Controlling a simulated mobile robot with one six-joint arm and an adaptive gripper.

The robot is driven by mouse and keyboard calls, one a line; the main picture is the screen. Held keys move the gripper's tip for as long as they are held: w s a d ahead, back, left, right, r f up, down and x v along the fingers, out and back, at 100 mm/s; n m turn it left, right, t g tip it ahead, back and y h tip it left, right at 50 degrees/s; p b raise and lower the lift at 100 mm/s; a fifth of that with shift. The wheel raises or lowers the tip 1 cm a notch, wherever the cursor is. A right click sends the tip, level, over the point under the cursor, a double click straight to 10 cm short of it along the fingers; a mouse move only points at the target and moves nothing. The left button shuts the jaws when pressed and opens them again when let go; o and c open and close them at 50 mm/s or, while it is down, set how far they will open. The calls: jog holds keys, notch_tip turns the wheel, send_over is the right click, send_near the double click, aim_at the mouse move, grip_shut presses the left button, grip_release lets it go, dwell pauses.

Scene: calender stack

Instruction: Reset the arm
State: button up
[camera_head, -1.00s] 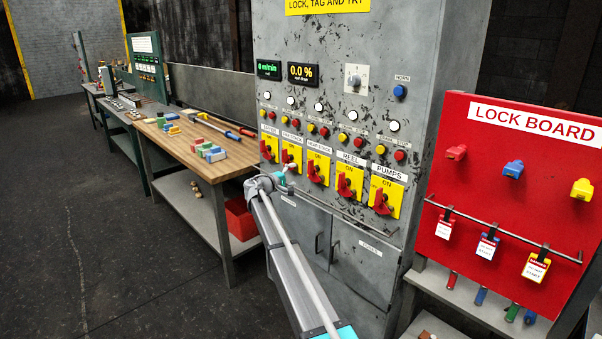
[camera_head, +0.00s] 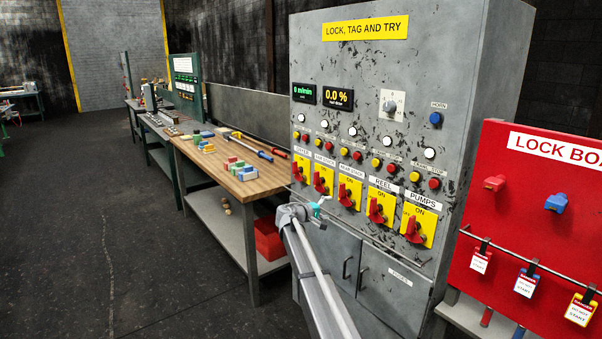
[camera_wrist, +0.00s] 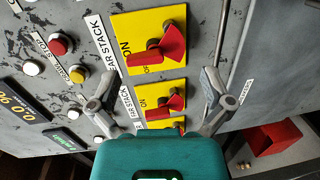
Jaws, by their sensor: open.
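My arm (camera_head: 316,280) reaches up from the bottom of the head view. My gripper (camera_head: 318,209) is at its far end, in front of the grey control cabinet (camera_head: 470,60), below the row of red rotary switches on yellow plates. In the wrist view the two fingers of my gripper (camera_wrist: 159,82) are spread wide with nothing between them. A red switch handle (camera_wrist: 160,52) on a yellow plate shows beyond the fingers, with another switch (camera_wrist: 162,103) below it in the picture. I cannot tell the exact gap between the fingertips and the cabinet.
A red lock board (camera_head: 520,230) with coloured locks and hanging tags stands on the right. A wooden workbench (camera_head: 262,184) with coloured blocks and tools is on the left, a red bin (camera_head: 268,240) beneath it. The floor (camera_head: 90,240) at left is clear.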

jog(key=s+d+f+m+g+y+p, duration=0.1)
jog(key=s+d+f+g+y, duration=0.15)
jog(key=s, duration=0.55)
jog(key=s+d+f+m+g+y+p, duration=0.1)
jog(key=s+d+f+m, duration=0.2)
jog(key=s, duration=0.6)
jog(key=s+d+f+g+y, duration=0.2)
jog(key=s+d+f, duration=0.15)
jog(key=s, duration=0.45)
jog(key=s+a+f+m+g+y+p, duration=0.1)
jog(key=s+y, duration=0.3)
jog(key=s, duration=0.8)
jog(key=s+a+f+m+g+y+p, duration=0.1)
jog(key=s+a+g+y, duration=0.1)
jog(key=s, duration=1)
jog(key=shift+s+a+f+y+p, duration=0.35)
jog(key=shift+a+y, duration=0.1)
jog(key=shift+y, duration=0.8)
jog(key=shift+g, duration=0.25)
